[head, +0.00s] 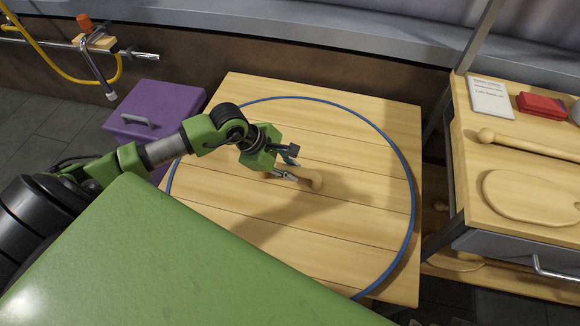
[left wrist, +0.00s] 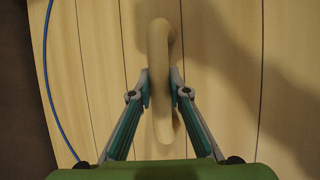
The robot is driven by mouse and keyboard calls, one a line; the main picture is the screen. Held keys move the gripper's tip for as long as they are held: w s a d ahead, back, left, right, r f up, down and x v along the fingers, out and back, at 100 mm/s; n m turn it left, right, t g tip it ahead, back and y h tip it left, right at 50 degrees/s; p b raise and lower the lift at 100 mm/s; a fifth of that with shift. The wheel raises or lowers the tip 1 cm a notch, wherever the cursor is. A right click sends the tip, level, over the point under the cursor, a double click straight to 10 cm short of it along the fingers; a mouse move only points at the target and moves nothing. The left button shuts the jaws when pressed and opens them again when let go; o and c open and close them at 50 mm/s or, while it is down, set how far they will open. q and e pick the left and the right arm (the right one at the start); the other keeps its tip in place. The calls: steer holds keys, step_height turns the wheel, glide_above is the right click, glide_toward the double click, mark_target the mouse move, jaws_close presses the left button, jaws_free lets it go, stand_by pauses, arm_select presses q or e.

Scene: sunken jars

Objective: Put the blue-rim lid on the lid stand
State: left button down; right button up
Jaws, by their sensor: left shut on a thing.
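The blue-rim lid (head: 350,135) is a large round plank-wood disc with a thin blue edge, lying flat in the middle of the head view. Its wooden bar handle (head: 314,182) stands near its centre. My left gripper (head: 294,172) is over the lid, shut on the handle. In the left wrist view, the two fingers (left wrist: 160,92) press the handle (left wrist: 159,45) from both sides. Square wooden corners (head: 402,115) show outside the blue rim; I cannot tell whether they belong to the lid stand, or whether the lid touches them. My right gripper is not in view.
A purple box (head: 150,112) with a grey handle stands left of the lid. A wooden bench (head: 520,120) with a red box (head: 541,104) and a paper (head: 490,97) is at the right. A yellow hose (head: 60,50) hangs at the upper left.

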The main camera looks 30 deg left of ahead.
arm_select(q)
steer(key=c, duration=1.9)
jaws_free()
steer(key=shift+r, duration=0.15)
steer(key=shift+p+v, duration=1.05)
steer(key=shift+v, duration=4.95)
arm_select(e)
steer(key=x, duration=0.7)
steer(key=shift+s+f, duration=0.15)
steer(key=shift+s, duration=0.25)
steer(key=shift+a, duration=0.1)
